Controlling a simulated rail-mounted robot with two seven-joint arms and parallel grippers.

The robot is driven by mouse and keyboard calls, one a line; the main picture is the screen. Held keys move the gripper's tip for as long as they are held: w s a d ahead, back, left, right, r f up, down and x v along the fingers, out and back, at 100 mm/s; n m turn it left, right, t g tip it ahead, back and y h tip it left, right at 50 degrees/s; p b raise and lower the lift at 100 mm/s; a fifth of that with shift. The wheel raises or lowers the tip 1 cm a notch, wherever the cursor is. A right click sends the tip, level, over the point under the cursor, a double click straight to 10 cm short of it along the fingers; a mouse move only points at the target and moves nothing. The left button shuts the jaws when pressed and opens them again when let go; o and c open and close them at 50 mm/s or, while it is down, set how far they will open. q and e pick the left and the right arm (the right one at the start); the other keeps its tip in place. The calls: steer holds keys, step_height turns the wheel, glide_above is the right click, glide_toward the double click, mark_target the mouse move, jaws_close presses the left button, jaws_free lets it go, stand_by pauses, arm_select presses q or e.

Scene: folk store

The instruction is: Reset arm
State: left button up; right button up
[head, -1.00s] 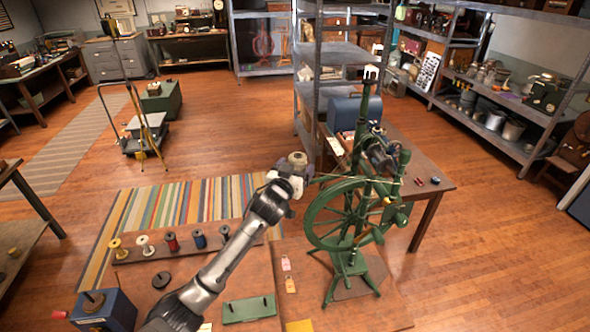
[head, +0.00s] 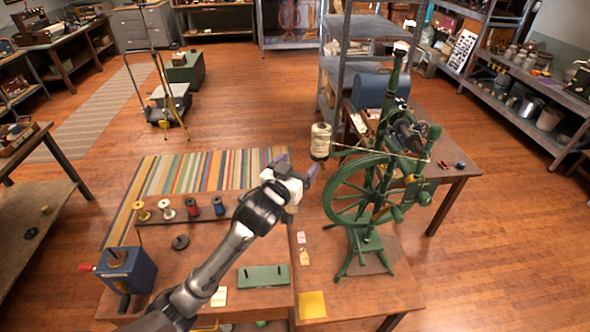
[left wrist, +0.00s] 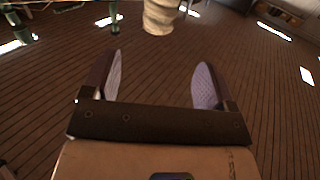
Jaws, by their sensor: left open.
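My left gripper (head: 294,172) is open and empty in the head view, held in the air above the table, left of the spinning wheel. In the left wrist view its two fingers (left wrist: 158,82) stand wide apart with nothing between them. A cream spool of thread (head: 320,141) stands out beyond the fingertips, apart from them, and a thread runs from it toward the wheel. The spool also shows at the top of the left wrist view (left wrist: 160,16). The green spinning wheel (head: 353,262) stands upright on the table. My right gripper is not in view.
Several coloured spools (head: 192,207) stand in a row on the wooden table (head: 215,250). A blue crank box (head: 133,270) is at its left, and a green plate (head: 263,277) lies at the front. A metal shelf (head: 357,27) stands behind.

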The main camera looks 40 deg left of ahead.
arm_select(q)
steer(key=shift+s+d, duration=0.1)
steer(key=shift+s, duration=0.3)
stand_by(0.4)
